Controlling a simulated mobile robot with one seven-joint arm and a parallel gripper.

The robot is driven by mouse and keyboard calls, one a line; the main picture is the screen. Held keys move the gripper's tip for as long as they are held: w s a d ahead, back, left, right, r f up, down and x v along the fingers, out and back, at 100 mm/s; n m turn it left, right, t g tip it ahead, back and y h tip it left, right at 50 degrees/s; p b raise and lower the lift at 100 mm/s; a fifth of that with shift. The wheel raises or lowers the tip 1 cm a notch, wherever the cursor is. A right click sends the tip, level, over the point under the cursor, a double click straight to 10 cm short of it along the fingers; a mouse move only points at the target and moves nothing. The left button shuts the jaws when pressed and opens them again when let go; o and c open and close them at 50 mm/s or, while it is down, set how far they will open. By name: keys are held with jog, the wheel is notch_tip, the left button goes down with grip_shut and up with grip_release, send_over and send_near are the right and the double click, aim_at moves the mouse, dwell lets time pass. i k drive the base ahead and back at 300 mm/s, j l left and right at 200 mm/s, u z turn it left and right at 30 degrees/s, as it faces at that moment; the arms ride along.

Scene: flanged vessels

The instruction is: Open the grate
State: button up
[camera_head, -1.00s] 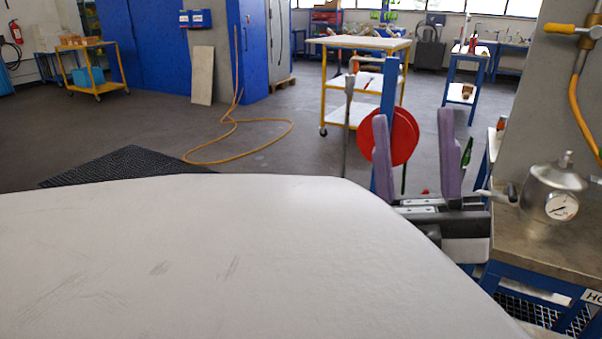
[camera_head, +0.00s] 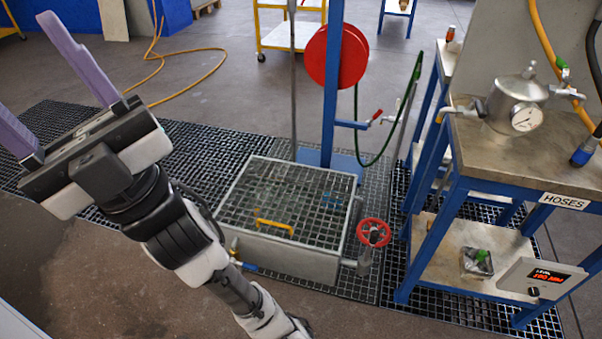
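The grate (camera_head: 292,200) is a dark mesh panel in a pale metal frame, lying flat and closed on top of a grey metal box (camera_head: 290,255). My gripper (camera_head: 48,95) is at the upper left, well apart from the grate. Its two purple fingers are spread wide with nothing between them. My arm passes in front of the left side of the box and hides a little of it.
A red handwheel (camera_head: 373,233) stands at the box's front right corner. A blue post with a red reel (camera_head: 337,56) and green hose rises behind it. A blue-framed bench (camera_head: 545,160) with a gauge vessel (camera_head: 515,104) is to the right. Black floor mesh (camera_head: 195,150) surrounds the box.

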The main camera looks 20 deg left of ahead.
aim_at(288, 164)
jog(key=u, duration=0.75)
jog(key=i+j+z, duration=0.1)
jog(key=i+z, duration=0.15)
jog(key=i, duration=0.2)
jog(key=i+j+z, duration=0.2)
jog(key=i, duration=0.25)
